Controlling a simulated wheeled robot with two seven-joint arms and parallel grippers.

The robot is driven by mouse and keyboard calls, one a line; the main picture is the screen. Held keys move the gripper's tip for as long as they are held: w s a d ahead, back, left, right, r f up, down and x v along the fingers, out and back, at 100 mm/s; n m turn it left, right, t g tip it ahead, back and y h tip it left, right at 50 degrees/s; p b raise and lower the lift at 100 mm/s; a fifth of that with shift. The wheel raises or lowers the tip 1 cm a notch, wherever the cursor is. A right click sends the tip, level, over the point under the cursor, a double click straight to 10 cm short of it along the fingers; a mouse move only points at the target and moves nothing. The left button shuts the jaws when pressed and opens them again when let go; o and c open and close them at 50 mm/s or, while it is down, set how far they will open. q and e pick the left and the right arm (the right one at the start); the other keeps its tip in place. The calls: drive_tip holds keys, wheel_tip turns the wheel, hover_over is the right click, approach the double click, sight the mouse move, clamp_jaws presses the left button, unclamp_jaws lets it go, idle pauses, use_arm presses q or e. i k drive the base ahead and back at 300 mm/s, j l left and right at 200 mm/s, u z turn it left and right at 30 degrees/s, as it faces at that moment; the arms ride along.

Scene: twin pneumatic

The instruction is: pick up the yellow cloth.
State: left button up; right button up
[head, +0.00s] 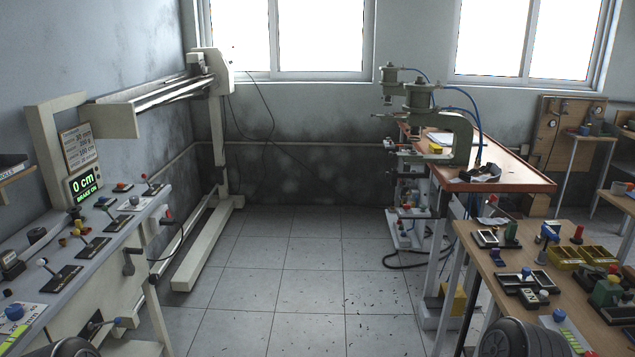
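A small yellow patch (436,149) shows on the orange-topped table, by the green C-shaped press frame. It may be the yellow cloth, but it is too small to tell. Another yellow thing (457,300) is low under that table, partly hidden by the table legs; I cannot tell if it is cloth. Neither gripper is in view. Only dark rounded parts that look like my arms show at the bottom left and bottom right edges.
The orange-topped table (505,184) carries the press (462,135) with blue hoses. A control bench (120,222) with levers stands left. A wooden bench (478,262) with switches and yellow bins (564,257) stands front right. The tiled floor (300,290) between is clear except for small debris.

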sight(435, 148)
drive_tip(key=i+j, duration=0.15)
drive_tip(key=i, duration=0.45)
drive_tip(key=i+j, duration=0.1)
drive_tip(key=i, duration=0.55)
drive_tip(key=i+j, duration=0.15)
drive_tip(key=i, duration=0.45)
drive_tip(key=i+j+z, duration=0.1)
drive_tip(key=i, duration=0.5)
drive_tip(key=i+z, duration=0.45)
drive_tip(key=i+j+z, duration=0.2)
drive_tip(key=i+z, duration=0.25)
drive_tip(key=i+j+z, duration=0.25)
drive_tip(key=z, duration=0.2)
drive_tip(key=i+j+z, duration=0.25)
drive_tip(key=j+z, duration=0.2)
drive_tip(key=i+j+z, duration=0.2)
drive_tip(key=j+z, duration=0.3)
drive_tip(key=i+j+z, duration=0.1)
drive_tip(key=j+z, duration=0.35)
drive_tip(key=j, duration=0.15)
drive_tip(key=j+z, duration=0.35)
drive_tip(key=j, duration=0.3)
drive_tip(key=j+z, duration=0.3)
drive_tip(key=j, duration=0.4)
drive_tip(key=k+j+z, duration=0.15)
drive_tip(key=j+z, duration=0.2)
drive_tip(key=j, duration=0.3)
